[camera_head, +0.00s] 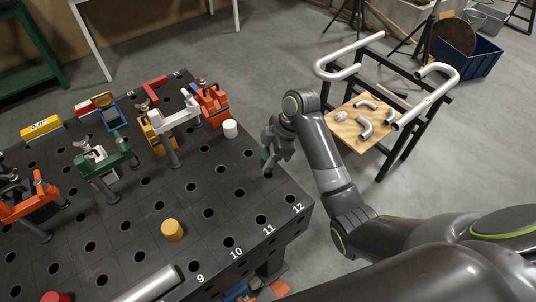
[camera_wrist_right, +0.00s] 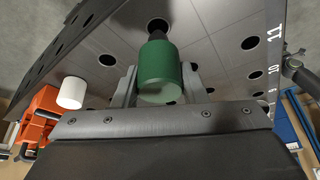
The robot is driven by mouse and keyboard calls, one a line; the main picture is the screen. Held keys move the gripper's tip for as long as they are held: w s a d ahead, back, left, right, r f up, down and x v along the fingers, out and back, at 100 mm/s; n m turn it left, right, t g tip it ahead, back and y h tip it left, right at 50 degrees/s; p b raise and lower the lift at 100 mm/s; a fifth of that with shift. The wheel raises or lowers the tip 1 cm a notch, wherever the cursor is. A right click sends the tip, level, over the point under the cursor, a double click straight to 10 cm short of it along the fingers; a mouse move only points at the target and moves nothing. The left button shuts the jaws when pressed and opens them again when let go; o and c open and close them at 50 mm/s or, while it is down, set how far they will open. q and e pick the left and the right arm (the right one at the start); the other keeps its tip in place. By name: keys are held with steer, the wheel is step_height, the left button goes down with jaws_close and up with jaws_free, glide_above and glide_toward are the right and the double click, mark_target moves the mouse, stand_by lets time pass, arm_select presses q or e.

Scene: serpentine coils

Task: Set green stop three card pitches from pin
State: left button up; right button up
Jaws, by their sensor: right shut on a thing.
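The green stop (camera_wrist_right: 158,72) is a short green cylinder with a dark peg. My right gripper (camera_wrist_right: 158,88) is shut on it, one finger on each side. In the head view the green stop (camera_head: 265,157) shows small at the fingertips of my right gripper (camera_head: 268,160), over the right part of the dark perforated table (camera_head: 190,245). In the wrist view its peg points towards a table hole (camera_wrist_right: 157,24); I cannot tell whether it is in the hole. I cannot make out the pin or the card for certain. My left gripper is not in view.
A white cylinder (camera_head: 230,129), a yellow cylinder (camera_head: 172,230) and a red cylinder (camera_head: 55,297) stand on the table. Green (camera_head: 108,160), orange (camera_head: 30,203) and other clamps stand at the left and back. A metal tube (camera_head: 150,285) lies at the front. Numbers mark the right edge.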

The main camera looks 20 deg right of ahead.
steer(key=shift+f, duration=0.1)
stand_by(0.4)
steer(key=shift+f+b, duration=0.75)
steer(key=shift+f, duration=0.65)
steer(key=shift+f, duration=0.2)
steer(key=shift+f, duration=0.35)
steer(key=shift+f, duration=0.25)
steer(key=o, duration=1.4)
